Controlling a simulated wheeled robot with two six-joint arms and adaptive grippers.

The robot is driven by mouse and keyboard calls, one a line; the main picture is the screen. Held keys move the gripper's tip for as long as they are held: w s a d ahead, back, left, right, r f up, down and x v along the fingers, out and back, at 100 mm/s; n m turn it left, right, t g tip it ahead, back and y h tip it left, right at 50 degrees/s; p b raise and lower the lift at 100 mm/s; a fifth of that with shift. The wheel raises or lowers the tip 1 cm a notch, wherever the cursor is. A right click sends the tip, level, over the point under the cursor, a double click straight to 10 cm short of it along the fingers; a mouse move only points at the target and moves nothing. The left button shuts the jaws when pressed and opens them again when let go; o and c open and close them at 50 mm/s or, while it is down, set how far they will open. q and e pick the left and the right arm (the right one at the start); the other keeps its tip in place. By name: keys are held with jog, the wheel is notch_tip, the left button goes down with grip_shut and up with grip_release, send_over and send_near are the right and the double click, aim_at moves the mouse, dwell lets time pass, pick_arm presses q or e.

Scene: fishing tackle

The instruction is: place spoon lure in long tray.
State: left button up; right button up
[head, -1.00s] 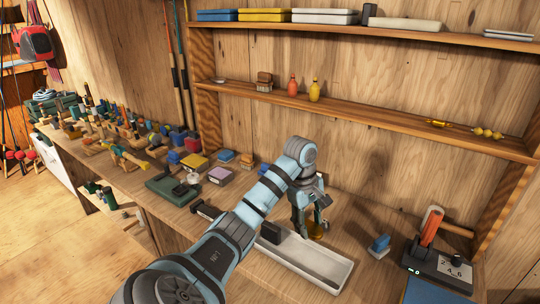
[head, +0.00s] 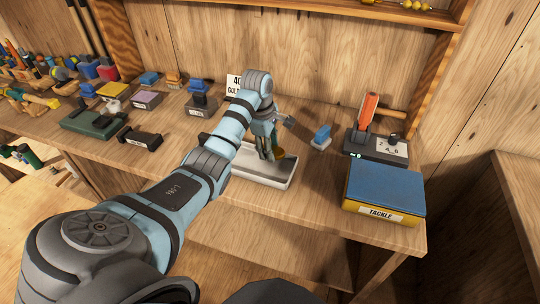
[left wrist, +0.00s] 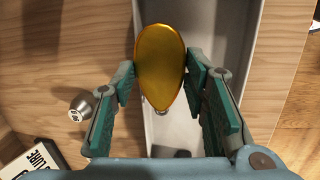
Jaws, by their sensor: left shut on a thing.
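The gold spoon lure (left wrist: 160,65) is held between the fingers of my left gripper (left wrist: 160,82). In the head view only a little of the lure (head: 280,153) shows beside the fingers of my left gripper (head: 270,152). The long tray (head: 265,180) is pale and shallow and stands on the bench under the gripper. In the left wrist view the tray (left wrist: 222,30) lies behind the lure, which appears over it. I cannot tell exactly how high the lure is. My right gripper is not in view.
A blue block (head: 321,137) and a scale (head: 378,147) stand right of the tray. A blue-lidded tackle box (head: 384,188) is at the bench's right end. A small metal cylinder (left wrist: 81,107) lies left of the tray in the wrist view. The bench just before the tackle box is narrow.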

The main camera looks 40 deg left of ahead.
aim_at(270, 163)
pick_arm(q)
jog(key=f, duration=0.2)
jog(key=shift+s+d+f, duration=0.15)
jog(key=shift+s+f, duration=0.1)
jog(key=shift+f, duration=0.15)
jog(key=shift+s+d, duration=0.2)
jog(key=shift+s, duration=0.15)
jog(key=shift+s+d+f+b, duration=0.2)
jog(key=shift+s+f+b, duration=0.05)
jog(key=shift+f+b, duration=0.4)
jog(key=o, duration=1)
jog(key=shift+r, duration=0.1)
jog(key=shift+c, duration=0.2)
jog(key=o, duration=0.3)
jog(key=shift+w, duration=0.15)
jog(key=shift+o, duration=0.5)
jog(key=shift+w+a+f, duration=0.25)
jog(key=shift+w+f, duration=0.1)
jog(key=shift+w, duration=0.1)
jog(key=shift+r, duration=0.1)
jog(key=shift+a+r, duration=0.1)
jog(key=shift+r, duration=0.05)
